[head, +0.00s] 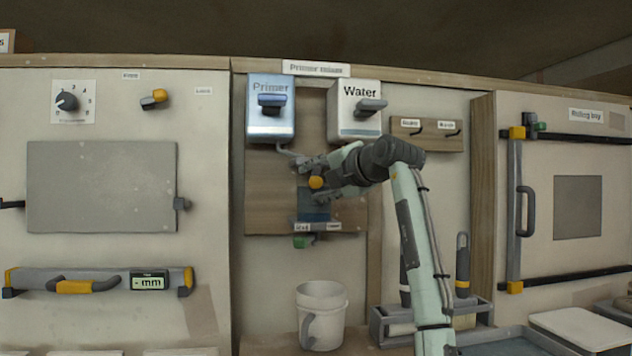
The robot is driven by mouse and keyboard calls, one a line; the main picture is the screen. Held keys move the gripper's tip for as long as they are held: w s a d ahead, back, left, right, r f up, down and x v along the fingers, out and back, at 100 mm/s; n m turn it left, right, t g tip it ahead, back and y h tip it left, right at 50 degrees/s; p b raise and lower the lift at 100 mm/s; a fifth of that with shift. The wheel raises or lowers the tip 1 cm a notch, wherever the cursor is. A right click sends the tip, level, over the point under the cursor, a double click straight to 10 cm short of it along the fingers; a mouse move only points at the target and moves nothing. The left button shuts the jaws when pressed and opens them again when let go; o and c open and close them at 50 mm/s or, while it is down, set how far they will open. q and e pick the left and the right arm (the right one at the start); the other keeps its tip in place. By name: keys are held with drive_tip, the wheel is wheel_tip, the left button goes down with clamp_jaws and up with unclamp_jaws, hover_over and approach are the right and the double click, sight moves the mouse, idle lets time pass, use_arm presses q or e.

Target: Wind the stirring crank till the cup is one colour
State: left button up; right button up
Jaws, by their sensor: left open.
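The Primer mixer is on the middle panel. The crank's orange knob (316,182) shows right by the fingers of my left gripper (311,176). That gripper is open, its fingers pointing left at the knob; I cannot tell whether they touch it. The rest of the crank is hidden behind the fingers. Below it is the cup (312,205), with dark blue showing in it; its upper part is partly covered by my gripper, so I cannot tell whether it is one colour throughout. My right gripper is not in view.
Above are the Primer tank (270,120) and Water tank (352,124), with levers. A green tap (303,242) sits under the cup, over a white bucket (325,296). A grey tool holder (378,330) stands right of the bucket.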

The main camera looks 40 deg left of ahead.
use_arm(q)
drive_tip(key=v, duration=1.1)
drive_tip(key=shift+d, duration=0.4)
drive_tip(key=shift+r, duration=0.15)
